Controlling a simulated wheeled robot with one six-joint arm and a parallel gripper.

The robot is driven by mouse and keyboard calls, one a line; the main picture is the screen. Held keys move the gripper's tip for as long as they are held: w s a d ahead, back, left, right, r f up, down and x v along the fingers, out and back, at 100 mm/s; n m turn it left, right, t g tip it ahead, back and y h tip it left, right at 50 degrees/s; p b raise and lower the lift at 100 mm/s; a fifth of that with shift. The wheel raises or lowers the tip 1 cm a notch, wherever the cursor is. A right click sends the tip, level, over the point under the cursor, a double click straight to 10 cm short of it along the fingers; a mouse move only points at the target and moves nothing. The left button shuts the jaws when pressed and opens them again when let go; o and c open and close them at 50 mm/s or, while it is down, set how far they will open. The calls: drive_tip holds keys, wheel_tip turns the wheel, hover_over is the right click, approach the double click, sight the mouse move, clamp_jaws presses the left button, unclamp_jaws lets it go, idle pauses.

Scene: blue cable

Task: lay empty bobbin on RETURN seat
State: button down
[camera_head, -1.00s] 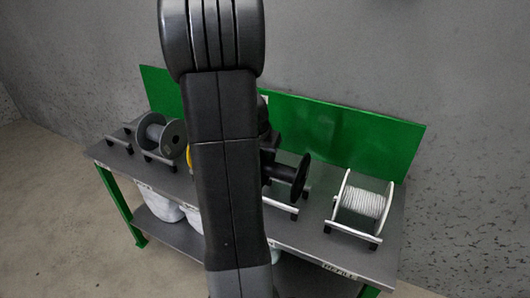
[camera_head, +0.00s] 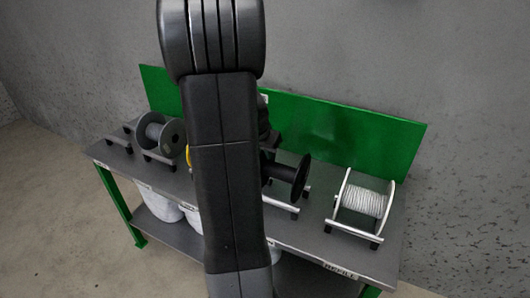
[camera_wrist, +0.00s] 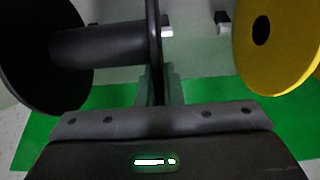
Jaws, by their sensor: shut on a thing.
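A bare black bobbin (camera_head: 290,177) shows to the right of my arm in the head view, close over a seat with a light front bar (camera_head: 282,206). I cannot tell whether it touches that seat. In the wrist view the bobbin's core (camera_wrist: 100,45) lies sideways, with one flange at the left and the other edge-on between my fingers. My gripper (camera_wrist: 158,84) is shut on that edge-on flange. My arm hides most of the gripper in the head view. I cannot read which seat is RETURN.
A grey spool (camera_head: 172,136) sits at the left near an empty seat (camera_head: 122,138). A yellow spool (camera_wrist: 270,45) stands close at right in the wrist view. A white cable spool (camera_head: 364,200) is at the right. A green back panel (camera_head: 345,140) runs behind the bench (camera_head: 310,235).

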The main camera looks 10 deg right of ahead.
drive_tip(key=shift+f+b, duration=0.4)
idle(0.3)
drive_tip(key=c, duration=1.5)
unclamp_jaws()
drive_tip(key=v, duration=1.4)
drive_tip(key=shift+p, duration=0.35)
drive_tip(key=shift+f, duration=0.25)
